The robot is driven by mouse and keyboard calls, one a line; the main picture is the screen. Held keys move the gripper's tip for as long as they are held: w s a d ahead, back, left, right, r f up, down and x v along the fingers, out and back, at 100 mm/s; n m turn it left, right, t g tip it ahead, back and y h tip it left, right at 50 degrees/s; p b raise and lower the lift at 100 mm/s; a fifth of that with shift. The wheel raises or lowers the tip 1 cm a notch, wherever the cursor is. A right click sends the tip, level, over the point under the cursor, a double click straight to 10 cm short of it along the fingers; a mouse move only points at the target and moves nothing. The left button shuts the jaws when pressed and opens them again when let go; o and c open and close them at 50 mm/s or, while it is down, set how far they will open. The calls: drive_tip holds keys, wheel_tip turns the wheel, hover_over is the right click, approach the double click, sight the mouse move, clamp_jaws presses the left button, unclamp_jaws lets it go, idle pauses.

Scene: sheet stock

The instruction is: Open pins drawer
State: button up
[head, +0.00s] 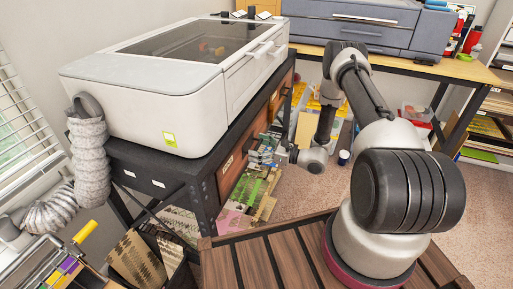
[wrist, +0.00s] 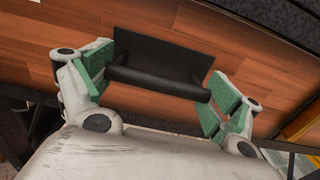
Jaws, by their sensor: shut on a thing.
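A wooden drawer front (wrist: 245,45) fills the upper part of the wrist view, with a dark handle (wrist: 160,82) on a black plate. My gripper (wrist: 155,88) is shut on this handle, with its green pads at the two ends of the bar. In the head view my gripper (head: 264,154) is at the wooden fronts (head: 232,170) under the black bench, partly hard to make out. I cannot read any label, so I cannot tell which drawer is the pins drawer. No clear gap shows around the front.
A large white machine (head: 150,95) stands on the black bench (head: 150,165), with a grey ribbed hose (head: 90,150) at its left. Sheet stock (head: 240,205) stands below the bench, close to my gripper. A second table (head: 440,68) stands behind.

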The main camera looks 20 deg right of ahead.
drive_tip(key=v, duration=3.1)
drive_tip(key=shift+s, duration=0.1)
drive_tip(key=o, duration=1.2)
drive_tip(key=shift+c, duration=0.2)
drive_tip(key=shift+d, duration=0.1)
drive_tip(key=v, duration=1.2)
